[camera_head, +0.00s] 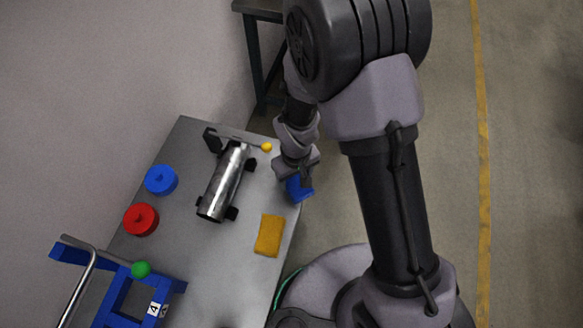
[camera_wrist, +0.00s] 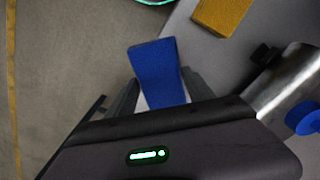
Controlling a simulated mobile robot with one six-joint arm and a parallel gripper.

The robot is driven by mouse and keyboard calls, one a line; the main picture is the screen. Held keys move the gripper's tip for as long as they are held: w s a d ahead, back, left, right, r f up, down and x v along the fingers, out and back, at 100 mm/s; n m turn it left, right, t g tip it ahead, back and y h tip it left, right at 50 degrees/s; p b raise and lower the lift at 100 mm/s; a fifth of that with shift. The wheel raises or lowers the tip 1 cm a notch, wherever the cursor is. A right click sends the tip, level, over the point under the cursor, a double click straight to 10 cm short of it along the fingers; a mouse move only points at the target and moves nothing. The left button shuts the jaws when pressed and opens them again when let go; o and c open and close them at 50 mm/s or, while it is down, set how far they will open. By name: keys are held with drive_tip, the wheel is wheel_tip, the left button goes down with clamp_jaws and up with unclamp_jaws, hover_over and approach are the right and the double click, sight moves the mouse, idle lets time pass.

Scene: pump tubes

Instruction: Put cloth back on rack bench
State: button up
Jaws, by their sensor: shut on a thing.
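A blue cloth (camera_head: 300,190) is between the fingers of my gripper (camera_head: 297,178), at the right edge of the grey bench (camera_head: 185,250). In the wrist view the blue cloth (camera_wrist: 153,62) sticks out past the gripper's two fingers (camera_wrist: 160,92), which are shut on it. There it shows over the floor, beside the bench edge. I cannot tell its height against the bench top. A yellow pad (camera_head: 269,236) lies flat on the bench, below and left of my gripper; it also shows in the wrist view (camera_wrist: 221,14).
A shiny metal tube (camera_head: 224,182) lies in black holders on the bench. A blue disc (camera_head: 161,180) and a red disc (camera_head: 141,219) lie left of it. A blue frame (camera_head: 120,295) with a green knob stands at the lower left. Bench top around the yellow pad is clear.

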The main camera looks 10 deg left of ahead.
drive_tip(key=w+a, duration=0.2)
drive_tip(key=w, duration=0.1)
drive_tip(key=w+f+b, duration=0.1)
drive_tip(key=shift+w+a, duration=0.25)
drive_tip(key=shift+a, duration=0.15)
drive_tip(key=shift+f+b, duration=0.95)
drive_tip(key=shift+f, duration=0.7)
drive_tip(key=o, duration=1.3)
